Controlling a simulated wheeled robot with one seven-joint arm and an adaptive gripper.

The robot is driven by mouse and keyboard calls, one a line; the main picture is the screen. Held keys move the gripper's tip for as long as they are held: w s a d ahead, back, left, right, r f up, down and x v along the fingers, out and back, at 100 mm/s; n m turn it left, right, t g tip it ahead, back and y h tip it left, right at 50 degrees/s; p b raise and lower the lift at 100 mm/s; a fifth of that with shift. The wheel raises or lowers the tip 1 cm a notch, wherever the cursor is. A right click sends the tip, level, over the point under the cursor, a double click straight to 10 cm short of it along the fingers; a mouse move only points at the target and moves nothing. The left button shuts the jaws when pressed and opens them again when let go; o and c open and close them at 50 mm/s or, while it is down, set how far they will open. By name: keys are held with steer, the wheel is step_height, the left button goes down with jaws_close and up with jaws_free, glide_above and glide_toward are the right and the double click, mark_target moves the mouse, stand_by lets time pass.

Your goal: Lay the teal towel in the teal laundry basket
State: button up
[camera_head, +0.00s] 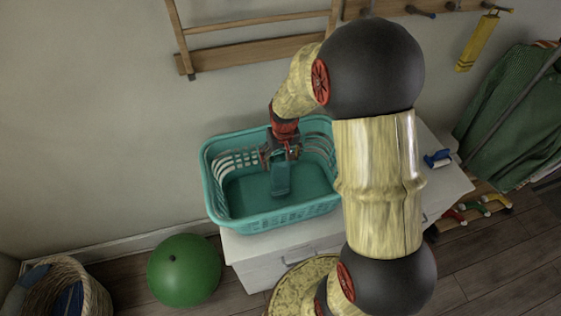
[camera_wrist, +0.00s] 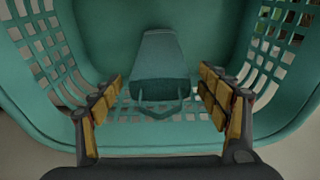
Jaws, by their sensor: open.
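The teal laundry basket (camera_head: 229,221) stands on a white cabinet; its slotted walls also fill the wrist view (camera_wrist: 45,92). The teal towel (camera_head: 280,181) is inside the basket, a narrow folded shape. In the wrist view the towel (camera_wrist: 160,62) is against the basket's similar teal inside, with a loop at its near end. Whether it lies fully flat is hard to tell.
The white cabinet (camera_head: 282,246) has some free top at the right, with a blue-handled item (camera_head: 437,158) on it. A green ball (camera_head: 184,270) and a wicker basket (camera_head: 92,292) are on the floor at left. A wooden rack (camera_head: 255,55) hangs behind.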

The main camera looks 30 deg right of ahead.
steer(key=s+a+r+n+t, duration=0.1)
steer(key=s+a+r, duration=0.2)
steer(key=r, duration=0.4)
steer(key=s+a+r, duration=0.3)
steer(key=r, duration=0.5)
steer(key=s+a+r+n+t, duration=0.1)
steer(key=s+a+r, duration=0.2)
steer(key=r, duration=0.4)
steer(key=s+a+r+t, duration=0.1)
steer(key=s+a+r, duration=0.1)
steer(key=s, duration=0.3)
steer(key=s+a+r+n, duration=0.1)
steer(key=s+a+r, duration=0.1)
steer(key=s, duration=0.4)
steer(key=shift+a+r+t+p, duration=0.25)
steer(key=shift+a+t+p, duration=0.15)
steer(key=shift+a, duration=0.15)
step_height(320, 180, down, 10)
steer(key=b, duration=1)
steer(key=shift+f, duration=0.15)
steer(key=shift+c, duration=1)
